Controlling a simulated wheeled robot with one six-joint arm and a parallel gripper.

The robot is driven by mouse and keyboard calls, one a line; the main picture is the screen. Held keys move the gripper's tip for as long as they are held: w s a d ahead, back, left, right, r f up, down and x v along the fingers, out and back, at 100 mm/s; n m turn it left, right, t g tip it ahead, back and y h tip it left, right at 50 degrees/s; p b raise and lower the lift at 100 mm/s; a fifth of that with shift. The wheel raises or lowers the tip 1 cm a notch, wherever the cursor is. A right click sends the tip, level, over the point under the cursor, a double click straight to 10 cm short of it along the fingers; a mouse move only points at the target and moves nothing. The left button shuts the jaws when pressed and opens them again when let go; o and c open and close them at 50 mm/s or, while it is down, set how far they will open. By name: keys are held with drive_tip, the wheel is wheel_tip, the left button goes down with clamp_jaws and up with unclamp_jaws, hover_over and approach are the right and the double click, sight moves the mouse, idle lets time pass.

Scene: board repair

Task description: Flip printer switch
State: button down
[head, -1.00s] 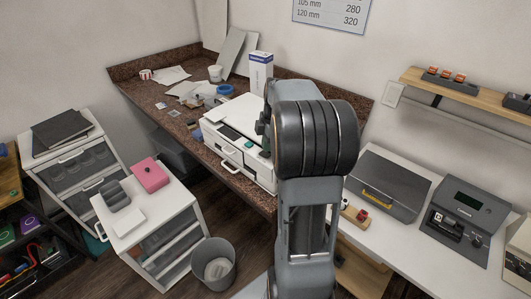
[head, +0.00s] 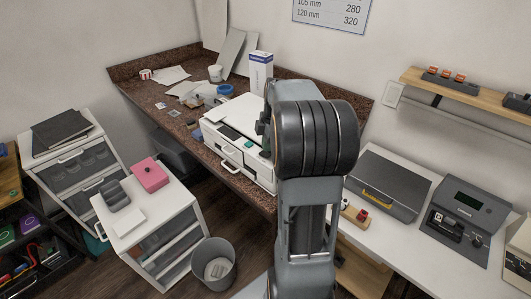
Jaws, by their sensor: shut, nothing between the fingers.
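The white printer (head: 237,152) stands on the brown speckled counter, with a dark panel on its top and a handle on its front. My grey arm covers its right side. A small dark green part (head: 265,154) shows at the printer's right, beside my arm; I cannot tell whether it is the switch. No switch can be made out clearly. My gripper is hidden behind my own arm, so its distance from the printer cannot be seen.
A blue-and-white box (head: 260,72) stands behind the printer. A white drawer unit (head: 160,240) and a grey bin (head: 214,262) stand in front. A grey flat case (head: 385,184) is at right.

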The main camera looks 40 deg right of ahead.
sight(268, 154)
drive_tip(key=shift+f+b, duration=0.85)
drive_tip(key=shift+f, duration=0.3)
idle(0.4)
drive_tip(key=shift+r+p, duration=2.7)
drive_tip(key=shift+r, duration=0.85)
